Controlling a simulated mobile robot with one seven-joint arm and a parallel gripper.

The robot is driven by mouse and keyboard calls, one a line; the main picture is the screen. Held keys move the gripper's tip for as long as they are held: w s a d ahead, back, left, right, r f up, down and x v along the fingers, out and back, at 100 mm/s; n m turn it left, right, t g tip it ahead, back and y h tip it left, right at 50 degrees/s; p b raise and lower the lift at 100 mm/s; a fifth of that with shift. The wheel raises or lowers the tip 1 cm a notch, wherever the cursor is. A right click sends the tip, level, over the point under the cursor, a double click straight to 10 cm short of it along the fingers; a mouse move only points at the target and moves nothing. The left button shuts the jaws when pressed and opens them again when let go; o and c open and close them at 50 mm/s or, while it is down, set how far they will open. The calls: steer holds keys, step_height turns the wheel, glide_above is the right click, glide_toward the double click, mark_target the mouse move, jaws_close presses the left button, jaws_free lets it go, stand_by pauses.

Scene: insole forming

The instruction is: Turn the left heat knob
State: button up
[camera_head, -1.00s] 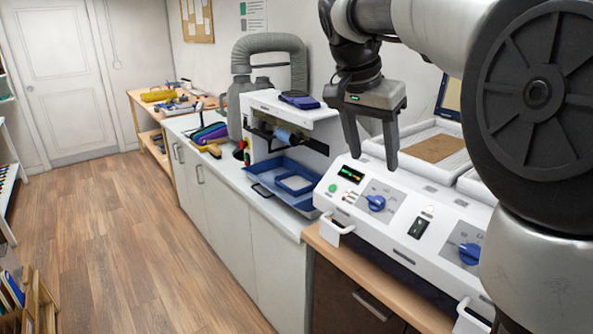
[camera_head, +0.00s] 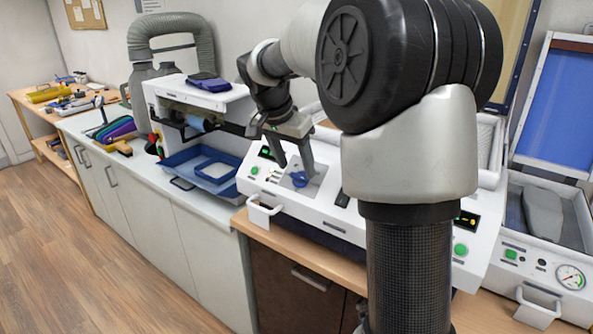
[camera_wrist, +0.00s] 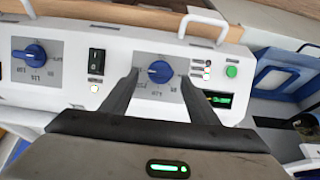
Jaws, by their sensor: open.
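The left heat knob is a blue dial on a grey printed plate on the white machine's sloped front panel. In the head view the knob (camera_head: 300,179) shows just below my fingertips. My gripper (camera_head: 296,171) is open and points down at it. In the wrist view the knob (camera_wrist: 160,71) lies between the two open fingertips (camera_wrist: 159,78), with a gap on both sides. I cannot tell how far down the fingers reach. A second blue knob (camera_wrist: 36,54) is at the left of the wrist view; my arm hides it in the head view.
A black rocker switch (camera_wrist: 96,62) sits between the knobs. A green button (camera_wrist: 231,71) and a small display (camera_wrist: 219,99) are beside the left knob. A white handle (camera_head: 265,214) sticks out in front. A blue tray (camera_head: 205,168) stands left of the panel. A press with a gauge (camera_head: 570,277) stands right.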

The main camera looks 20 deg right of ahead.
mark_target(300, 179)
steer(key=shift+x, duration=1.2)
steer(key=c, duration=1.1)
steer(key=shift+o, duration=0.2)
